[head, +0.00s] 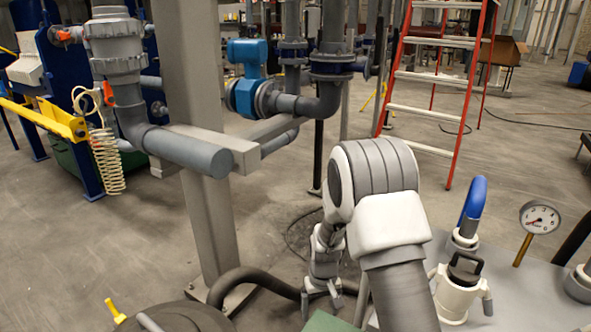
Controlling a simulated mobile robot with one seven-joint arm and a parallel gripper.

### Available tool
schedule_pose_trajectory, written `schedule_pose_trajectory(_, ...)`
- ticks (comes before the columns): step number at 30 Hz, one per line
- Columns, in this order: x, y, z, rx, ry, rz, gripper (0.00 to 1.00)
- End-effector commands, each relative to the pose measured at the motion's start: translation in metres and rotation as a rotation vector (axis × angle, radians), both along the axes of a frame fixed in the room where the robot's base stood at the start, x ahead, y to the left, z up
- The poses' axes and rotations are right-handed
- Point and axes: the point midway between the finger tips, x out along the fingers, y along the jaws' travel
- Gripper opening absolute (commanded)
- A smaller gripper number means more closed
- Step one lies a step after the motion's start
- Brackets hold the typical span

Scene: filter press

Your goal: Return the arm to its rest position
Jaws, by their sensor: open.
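My arm (385,215) rises from the bottom of the head view, bends at a rounded white-and-grey joint, and its forearm hangs down behind. My gripper (321,301) hangs low, fingers pointing down, to the left of the upper arm. Its fingers are apart and I see nothing between them. The upper arm hides part of the forearm and what lies behind it.
A grey steel post (205,225) with a thick pipe (190,150) stands left of my arm. A black hose (255,277) runs beside the gripper. A gauge (539,217) and blue-handled fitting (473,200) are at right. A red ladder (440,80) stands behind; open floor lies around it.

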Motion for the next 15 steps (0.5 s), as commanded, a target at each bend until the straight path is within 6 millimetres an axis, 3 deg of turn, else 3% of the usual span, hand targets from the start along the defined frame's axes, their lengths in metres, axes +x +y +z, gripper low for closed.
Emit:
schedule_pose_trajectory(7,-0.005,-0.008,0.085,0.021,-0.071,-0.029,0.86)
schedule_pose_trajectory(15,-0.031,-0.02,0.169,0.038,-0.147,-0.06,0.86)
